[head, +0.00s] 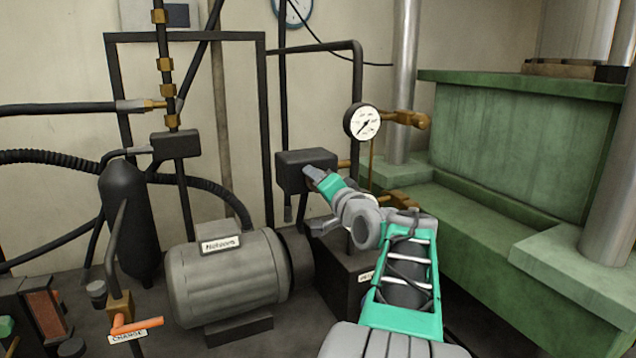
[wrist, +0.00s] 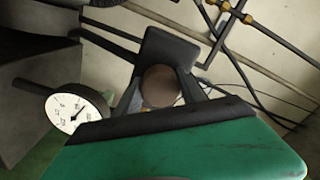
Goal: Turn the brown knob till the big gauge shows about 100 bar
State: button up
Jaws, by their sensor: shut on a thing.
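The brown knob (wrist: 161,86) shows as a round brown face between the dark fingers of my gripper (wrist: 162,92) in the wrist view. The fingers are shut on it from both sides. In the head view my gripper (head: 318,178) reaches to the dark valve block (head: 300,160), and the knob is hidden there. The white round gauge (head: 363,121) stands above and right of the gripper. Its needle points to the lower left in the head view; the numbers are too small to read. The gauge also shows at the left in the wrist view (wrist: 78,112).
A grey motor (head: 225,275) stands left of my arm, with a black cylinder (head: 130,220) behind it. An orange lever (head: 135,326) is at the lower left. A green press (head: 520,150) fills the right. Pipes surround the valve block.

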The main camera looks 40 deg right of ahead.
jog(key=shift+m, duration=0.6)
jog(key=o, duration=1.4)
jog(key=b+v, duration=0.2)
jog(key=v, duration=0.5)
jog(key=shift+s+a, duration=0.2)
jog(key=shift+s, duration=0.15)
jog(key=shift+r, duration=0.1)
